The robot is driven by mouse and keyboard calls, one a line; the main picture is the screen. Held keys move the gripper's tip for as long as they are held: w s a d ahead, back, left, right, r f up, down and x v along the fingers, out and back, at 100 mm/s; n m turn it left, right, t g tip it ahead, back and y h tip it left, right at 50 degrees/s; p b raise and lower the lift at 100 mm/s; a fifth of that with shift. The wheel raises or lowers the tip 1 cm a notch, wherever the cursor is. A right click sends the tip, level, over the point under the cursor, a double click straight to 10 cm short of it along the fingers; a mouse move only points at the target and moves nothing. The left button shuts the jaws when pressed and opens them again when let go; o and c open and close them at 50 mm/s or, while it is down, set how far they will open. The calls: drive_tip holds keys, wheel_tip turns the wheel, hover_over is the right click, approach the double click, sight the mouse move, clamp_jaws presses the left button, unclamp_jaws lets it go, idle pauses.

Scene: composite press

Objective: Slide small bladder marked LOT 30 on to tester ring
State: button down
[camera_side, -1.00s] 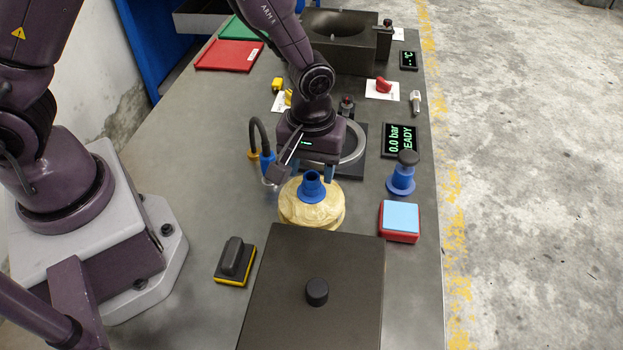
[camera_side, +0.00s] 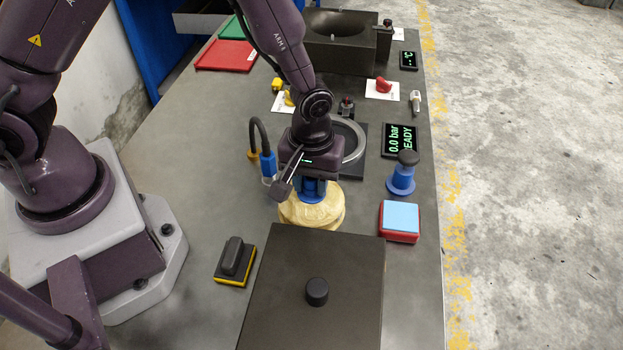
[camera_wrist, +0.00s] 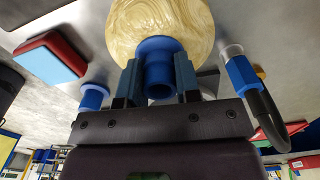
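A cream-yellow bladder (camera_side: 312,215) with a blue neck lies on the bench behind the dark lidded box. No LOT marking is readable on it. My gripper (camera_side: 312,190) is right over it, with one finger on each side of the blue neck. In the wrist view, the blue neck (camera_wrist: 158,72) is between the two fingers of my gripper (camera_wrist: 158,82), which look open and close to its sides; contact is not clear. The grey tester ring (camera_side: 360,146) stands on a dark plate just behind my gripper, partly hidden by it.
A blue-and-yellow hose (camera_side: 267,160) arches close to my gripper's left. A blue plug with a black knob (camera_side: 402,178) and a red-blue pad (camera_side: 400,218) stand to the right. The dark box (camera_side: 290,290) fills the front; a yellow-black block (camera_side: 235,262) is left of it.

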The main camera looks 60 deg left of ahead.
drive_tip(key=shift+r, duration=2.55)
drive_tip(key=c, duration=1.7)
unclamp_jaws()
drive_tip(key=shift+c, duration=0.7)
drive_tip(key=shift+w+a, duration=0.4)
drive_tip(key=shift+w, duration=0.05)
drive_tip(key=w+a+n, duration=0.1)
drive_tip(key=w+a, duration=1)
drive_tip(key=shift+w+f, duration=0.4)
drive_tip(key=shift+f, duration=1.55)
